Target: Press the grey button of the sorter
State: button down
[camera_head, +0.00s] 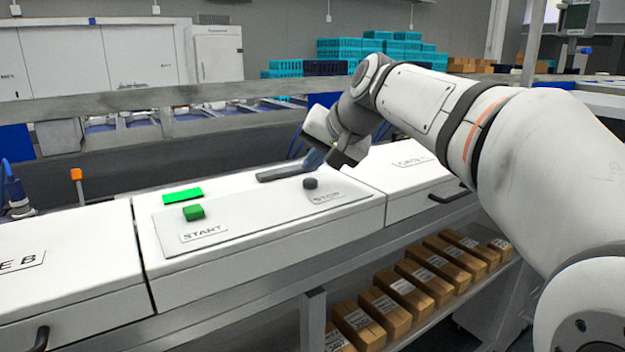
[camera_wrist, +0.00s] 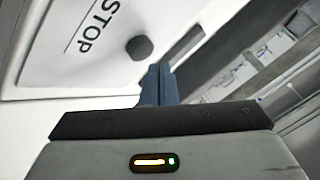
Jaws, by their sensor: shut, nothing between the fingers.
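The grey button (camera_head: 310,183) is a small dark round knob on the sorter's white sloped panel (camera_head: 262,224), above the STOP label (camera_head: 327,198). It also shows in the wrist view (camera_wrist: 140,47), beside the STOP lettering. My gripper (camera_head: 311,161) is above and behind the button in the head view, pointing down at the panel. Its blue-grey fingers are shut together and empty. In the wrist view the fingertips (camera_wrist: 158,70) lie just below the button in the picture, apart from it. Nothing hides the button.
A green square button (camera_head: 194,212) sits by the START label, with a bright green strip (camera_head: 183,195) behind it. A dark strip (camera_head: 285,174) lies behind the grey button. Several cardboard boxes (camera_head: 384,306) stand on a shelf below. A metal rail runs behind the panel.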

aim_at(314, 181)
jog(key=shift+f, duration=0.1)
jog(key=shift+s+f+b, duration=0.1)
jog(key=shift+f+b, duration=0.25)
jog(key=shift+b, duration=0.05)
jog(key=shift+f+b, duration=0.4)
jog(key=shift+f, duration=0.05)
dwell(0.7)
jog(key=shift+r, duration=0.1)
jog(key=shift+r+p, duration=0.75)
jog(key=shift+r, duration=0.05)
notch_tip(314, 181, up, 5)
jog(key=p, duration=0.4)
dwell(0.6)
